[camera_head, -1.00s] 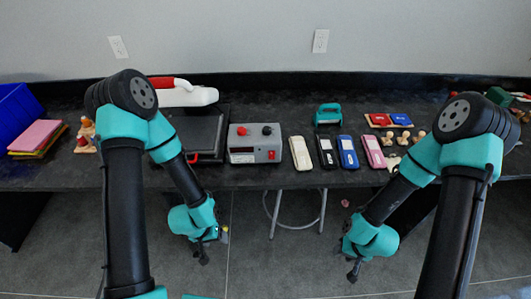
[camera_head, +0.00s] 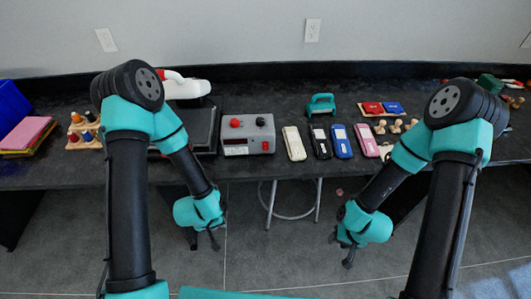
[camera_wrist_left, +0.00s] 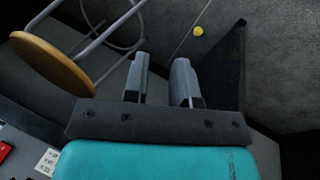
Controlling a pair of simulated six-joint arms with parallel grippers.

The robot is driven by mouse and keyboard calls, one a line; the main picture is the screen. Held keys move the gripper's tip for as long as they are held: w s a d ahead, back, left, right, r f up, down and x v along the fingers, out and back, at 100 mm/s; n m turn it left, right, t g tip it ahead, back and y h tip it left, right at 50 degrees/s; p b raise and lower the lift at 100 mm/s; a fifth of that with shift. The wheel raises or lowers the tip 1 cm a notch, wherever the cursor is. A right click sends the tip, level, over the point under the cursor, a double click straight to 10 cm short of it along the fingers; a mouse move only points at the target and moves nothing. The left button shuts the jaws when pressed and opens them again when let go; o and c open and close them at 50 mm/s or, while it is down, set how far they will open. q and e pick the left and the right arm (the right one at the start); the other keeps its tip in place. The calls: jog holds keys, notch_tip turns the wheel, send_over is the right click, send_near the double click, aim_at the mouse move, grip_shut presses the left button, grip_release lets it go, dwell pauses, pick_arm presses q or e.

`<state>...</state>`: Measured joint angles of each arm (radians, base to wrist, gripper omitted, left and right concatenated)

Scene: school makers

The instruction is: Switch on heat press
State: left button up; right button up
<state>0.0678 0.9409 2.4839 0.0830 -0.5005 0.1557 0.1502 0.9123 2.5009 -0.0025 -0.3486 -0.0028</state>
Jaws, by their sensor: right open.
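The heat press (camera_head: 202,125) stands on the dark bench at back left, a black flat body with a white upper part and red handle; my left arm hides part of it. Right beside it is a grey control box (camera_head: 240,139) with a red knob, a black knob, a small dark display and a red switch (camera_head: 265,146) at its lower right front. My left gripper (camera_head: 214,241) hangs below the bench front, fingers apart and empty in the left wrist view (camera_wrist_left: 160,62). My right gripper (camera_head: 346,256) also hangs low in front of the bench, open and empty.
White, black, blue and pink handheld devices (camera_head: 341,142) line the bench right of the box. A round wooden stool (camera_wrist_left: 50,62) stands under the bench. Floor in front is clear.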

pick_arm(q)
jog(key=w+d+n+t, duration=0.1)
jog(key=w+d+n, duration=0.1)
jog(key=w+d+r+n+t+y, duration=0.1)
jog(key=w+d+n+t, duration=0.1)
jog(key=shift+w+r, duration=0.2)
jog(key=shift+w, duration=0.2)
grip_shut()
jog(key=w+d+r+n+t+y, duration=0.1)
jog(key=d+r+n+t, duration=0.1)
jog(key=d+r, duration=0.1)
jog(key=w+d+r+n+t+y, duration=0.1)
jog(key=w+d+r+n+t, duration=0.1)
jog(key=n+t, duration=0.1)
jog(key=w+d+r+n+t+y, duration=0.1)
jog(key=w+d+r+n+t, duration=0.1)
jog(key=d+r+n, duration=0.1)
jog(key=shift+d+r, duration=0.3)
jog(key=s+d+r+n+t+y, duration=0.1)
jog(key=d+r+n+t, duration=0.2)
jog(key=r, duration=0.3)
jog(key=shift+s+d+n+t+y, duration=0.25)
jog(key=shift+d+n+t+y, duration=0.15)
jog(key=shift+d, duration=0.5)
